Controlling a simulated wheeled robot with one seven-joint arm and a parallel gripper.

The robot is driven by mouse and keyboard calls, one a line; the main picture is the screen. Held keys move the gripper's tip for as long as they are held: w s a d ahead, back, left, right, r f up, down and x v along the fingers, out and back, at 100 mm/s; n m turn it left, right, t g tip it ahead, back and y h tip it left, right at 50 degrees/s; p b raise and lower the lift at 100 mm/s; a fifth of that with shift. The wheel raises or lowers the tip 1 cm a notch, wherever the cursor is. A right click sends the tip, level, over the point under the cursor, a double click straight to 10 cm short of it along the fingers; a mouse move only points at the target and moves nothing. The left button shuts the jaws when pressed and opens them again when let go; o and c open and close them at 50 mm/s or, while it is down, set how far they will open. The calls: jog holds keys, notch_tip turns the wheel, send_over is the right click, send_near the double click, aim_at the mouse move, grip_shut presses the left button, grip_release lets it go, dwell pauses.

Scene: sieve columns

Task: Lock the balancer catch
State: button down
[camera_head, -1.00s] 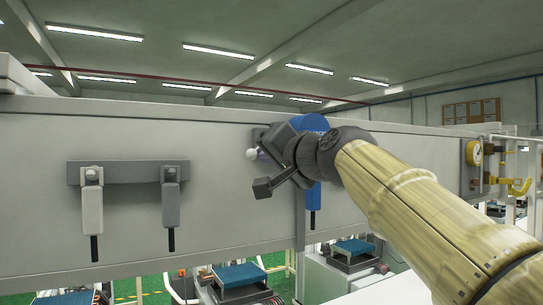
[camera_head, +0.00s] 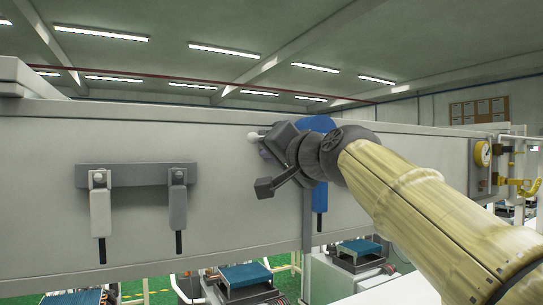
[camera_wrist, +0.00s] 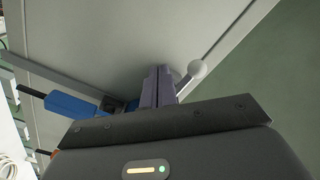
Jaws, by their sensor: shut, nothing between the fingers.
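A small lever with a white ball knob (camera_head: 252,136) sticks out from the grey panel, just left of my gripper in the head view. I take it for the balancer catch; its mount is mostly hidden behind my gripper. A blue disc (camera_head: 318,123) shows behind my wrist.
A blue handle (camera_head: 320,196) hangs below my wrist. Two handles, one white (camera_head: 100,212) and one grey (camera_head: 178,208), hang from a dark bar (camera_head: 137,175) at left. The panel between bar and lever is clear.

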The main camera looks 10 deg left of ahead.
jog(key=shift+b+v, duration=1.3)
jog(key=shift+v, duration=1.3)
jog(key=w+d+f+g+h+b, duration=0.2)
jog(key=d+f, duration=0.1)
jog(key=f, duration=1)
jog(key=w+d+f+g+h+b, duration=0.1)
jog(key=w+d+f+h+b, duration=0.15)
jog(key=f, duration=1.15)
jog(key=w+d+f+g+h+b, duration=0.15)
jog(key=d+f, duration=0.25)
jog(key=f, duration=0.9)
jog(key=s+d+f+g+h+b, duration=0.1)
jog(key=s+d+f+g, duration=0.1)
jog(key=s+f, duration=0.4)
jog(key=s+d+f+n+g+h+b, duration=0.1)
jog(key=s+d+f+g, duration=0.2)
jog(key=s+f, duration=0.4)
jog(key=s+d+f+n+g+h+b, duration=0.1)
jog(key=s+f, duration=0.6)
jog(key=f, duration=1.1)
jog(key=d+g+h+b, duration=0.1)
jog(key=d+g, duration=0.1)
jog(key=d, duration=0.1)
jog(key=shift+d+f, duration=0.15)
jog(key=shift+f, duration=0.25)
